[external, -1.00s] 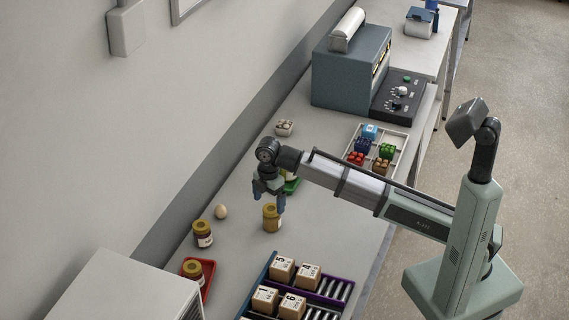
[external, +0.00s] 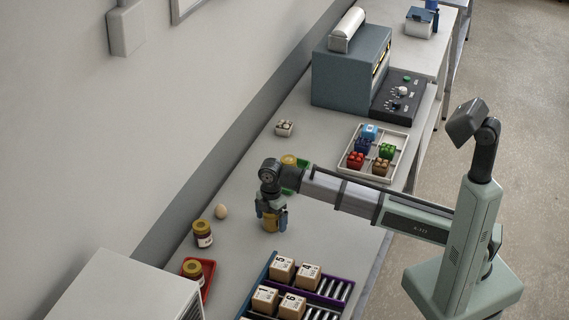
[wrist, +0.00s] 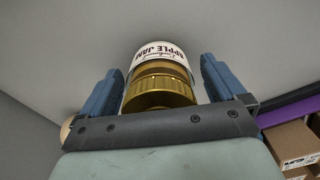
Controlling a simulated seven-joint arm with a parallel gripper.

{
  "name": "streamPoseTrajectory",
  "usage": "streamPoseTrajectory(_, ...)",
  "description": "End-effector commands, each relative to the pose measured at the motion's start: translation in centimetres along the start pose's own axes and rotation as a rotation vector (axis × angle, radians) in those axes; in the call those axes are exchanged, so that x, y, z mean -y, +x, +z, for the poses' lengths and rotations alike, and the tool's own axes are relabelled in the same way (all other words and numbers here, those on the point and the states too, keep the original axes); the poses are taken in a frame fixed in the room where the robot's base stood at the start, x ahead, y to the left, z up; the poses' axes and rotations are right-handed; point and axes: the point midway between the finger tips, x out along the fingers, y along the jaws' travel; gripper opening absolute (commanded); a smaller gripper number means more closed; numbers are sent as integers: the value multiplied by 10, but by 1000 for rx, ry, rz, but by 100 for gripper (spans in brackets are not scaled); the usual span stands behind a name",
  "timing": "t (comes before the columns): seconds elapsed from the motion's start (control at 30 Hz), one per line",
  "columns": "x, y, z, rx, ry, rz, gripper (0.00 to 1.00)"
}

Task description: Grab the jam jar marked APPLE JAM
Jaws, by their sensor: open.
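The jam jar marked APPLE JAM (wrist: 157,75) has a gold lid and a white label that reads upside down in the wrist view. It stands on the table; in the external view the jar (external: 270,224) is partly hidden by my gripper (external: 271,217). In the wrist view my gripper (wrist: 158,85) is open, with one blue finger on each side of the jar. A gap shows between the jar and each finger.
Another jar (external: 202,236) stands left beside an egg (external: 221,211); a jar (external: 193,271) sits on a red tray (external: 208,283). A further jar (external: 289,160) is on a green tray (external: 304,178) behind my wrist.

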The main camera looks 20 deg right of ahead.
Motion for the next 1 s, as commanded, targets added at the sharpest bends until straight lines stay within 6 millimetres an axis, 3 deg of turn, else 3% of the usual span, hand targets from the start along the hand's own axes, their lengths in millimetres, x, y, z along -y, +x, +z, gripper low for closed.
streamPoseTrajectory(0.2, 0, 0, 0, 0, 0, 0, 95)
streamPoseTrajectory(0.9, 0, 0, 0, 0, 0, 0, 28)
streamPoseTrajectory(1.0, 0, -1, 0, 0, 0, 1, 22)
